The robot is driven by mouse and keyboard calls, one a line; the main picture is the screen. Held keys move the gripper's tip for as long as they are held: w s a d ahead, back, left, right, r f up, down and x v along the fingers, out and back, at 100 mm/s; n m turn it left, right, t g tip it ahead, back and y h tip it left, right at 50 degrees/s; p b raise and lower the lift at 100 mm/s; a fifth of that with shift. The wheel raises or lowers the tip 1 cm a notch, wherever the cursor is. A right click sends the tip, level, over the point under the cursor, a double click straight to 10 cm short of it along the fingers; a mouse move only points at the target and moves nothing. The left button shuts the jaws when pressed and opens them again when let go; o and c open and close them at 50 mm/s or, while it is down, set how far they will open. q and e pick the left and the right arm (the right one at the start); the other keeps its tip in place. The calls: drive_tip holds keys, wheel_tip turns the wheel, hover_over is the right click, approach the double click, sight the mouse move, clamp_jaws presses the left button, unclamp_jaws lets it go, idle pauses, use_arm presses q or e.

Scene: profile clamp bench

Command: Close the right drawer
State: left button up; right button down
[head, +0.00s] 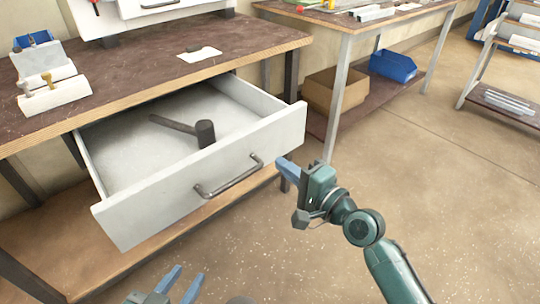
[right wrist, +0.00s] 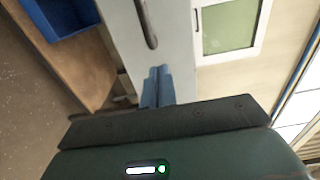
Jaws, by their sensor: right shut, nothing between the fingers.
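The drawer (head: 245,170) under the bench is pulled well out, its pale front facing me with a dark bar handle (head: 228,177). A dark mallet (head: 204,132) lies inside it. My right gripper (head: 281,162) is shut and empty, with its blue fingertips close to the right part of the drawer front, right of the handle. In the right wrist view the fingertips (right wrist: 157,72) point at the pale front, beside the handle (right wrist: 147,22); I cannot tell whether they touch. My left gripper (head: 182,284) is open and empty at the bottom edge, in front of the drawer.
The bench top (head: 130,60) holds a clamp block (head: 52,92) at left and a white sheet (head: 200,54). A cardboard box (head: 335,90) and a blue bin (head: 393,65) sit on the right table's lower shelf. The floor at right is clear up to a rack (head: 505,100).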

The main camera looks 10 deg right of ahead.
sight(261, 149)
drive_tip(key=x, duration=0.5)
drive_tip(key=shift+w+a+b, duration=0.1)
drive_tip(key=shift+w+b, duration=0.05)
drive_tip(key=shift+b, duration=0.15)
use_arm(q)
drive_tip(key=shift+d+f, duration=0.15)
drive_tip(key=shift+f, duration=0.3)
drive_tip(key=shift+w, duration=0.1)
